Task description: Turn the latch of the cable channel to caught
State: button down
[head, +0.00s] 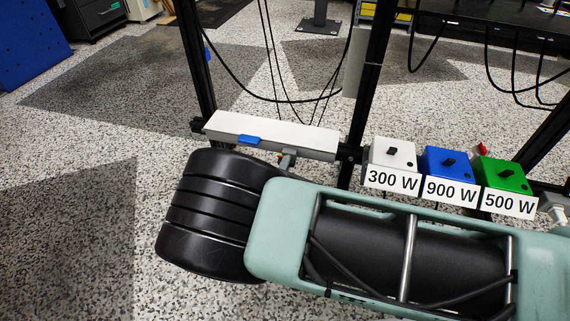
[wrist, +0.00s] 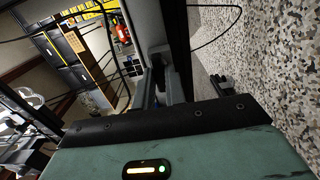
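The cable channel (head: 300,142) is a long pale grey box on the dark frame in the head view. Its blue latch (head: 248,139) lies along its front edge, left of the middle. In the wrist view a pale grey-white surface (wrist: 148,22) stands beyond my gripper; I cannot tell if it is the channel. My gripper (wrist: 168,88) shows dimly past the black edge of my wrist.
White (head: 393,153), blue (head: 450,163) and green (head: 503,174) boxes labelled 300 W, 900 W and 500 W sit right of the channel. Dark upright posts (head: 366,95) and hanging black cables stand around and behind it. Speckled floor (head: 80,230) is open at left.

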jog(key=m, duration=0.4)
jog(key=shift+m, duration=0.3)
jog(key=m+p, duration=0.1)
jog(key=m, duration=0.3)
jog(key=shift+m, duration=0.3)
